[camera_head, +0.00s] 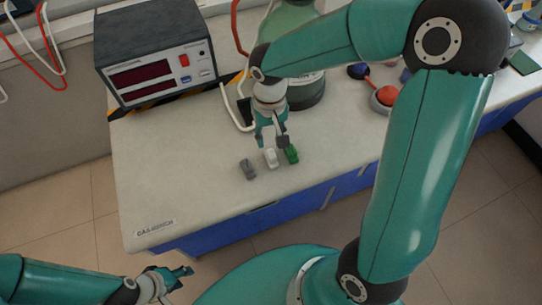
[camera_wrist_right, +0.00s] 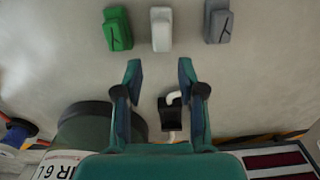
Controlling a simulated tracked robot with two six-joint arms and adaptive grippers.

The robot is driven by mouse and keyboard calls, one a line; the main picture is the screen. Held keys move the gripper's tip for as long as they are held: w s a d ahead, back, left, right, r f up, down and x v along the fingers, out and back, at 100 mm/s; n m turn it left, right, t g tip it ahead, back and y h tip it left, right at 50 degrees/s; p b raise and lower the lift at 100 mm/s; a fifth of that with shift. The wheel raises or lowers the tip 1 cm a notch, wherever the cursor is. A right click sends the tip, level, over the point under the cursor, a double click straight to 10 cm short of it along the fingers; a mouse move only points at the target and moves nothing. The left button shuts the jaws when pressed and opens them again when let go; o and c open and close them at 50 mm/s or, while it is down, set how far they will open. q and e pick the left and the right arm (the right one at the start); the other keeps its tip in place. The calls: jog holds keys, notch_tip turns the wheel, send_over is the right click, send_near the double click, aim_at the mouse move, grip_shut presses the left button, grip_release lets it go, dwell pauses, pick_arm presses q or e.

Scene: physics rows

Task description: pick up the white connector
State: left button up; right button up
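The white connector (camera_head: 271,157) lies on the bench top between a grey connector (camera_head: 248,169) on its left and a green connector (camera_head: 292,154) on its right. In the right wrist view the white connector (camera_wrist_right: 161,30) is at the top centre, past my fingertips and lined up with the gap between them. My right gripper (camera_wrist_right: 160,72) is open and empty, apart from the connector; it also shows in the head view (camera_head: 272,141). My left gripper (camera_head: 182,272) is off the bench at the lower left; its finger opening is unclear.
The green connector (camera_wrist_right: 118,29) and grey connector (camera_wrist_right: 218,26) flank the white one with small gaps. A black socket with a white cable (camera_wrist_right: 172,116) lies behind. A power supply unit (camera_head: 155,55) stands at the back left. The bench's front left is clear.

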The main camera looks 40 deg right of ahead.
aim_at(269, 150)
jog(key=shift+s+a+f, duration=0.15)
jog(key=shift+f, duration=1.25)
jog(key=shift+s+a+f, duration=0.1)
jog(key=shift+f, duration=1.25)
jog(key=c, duration=0.7)
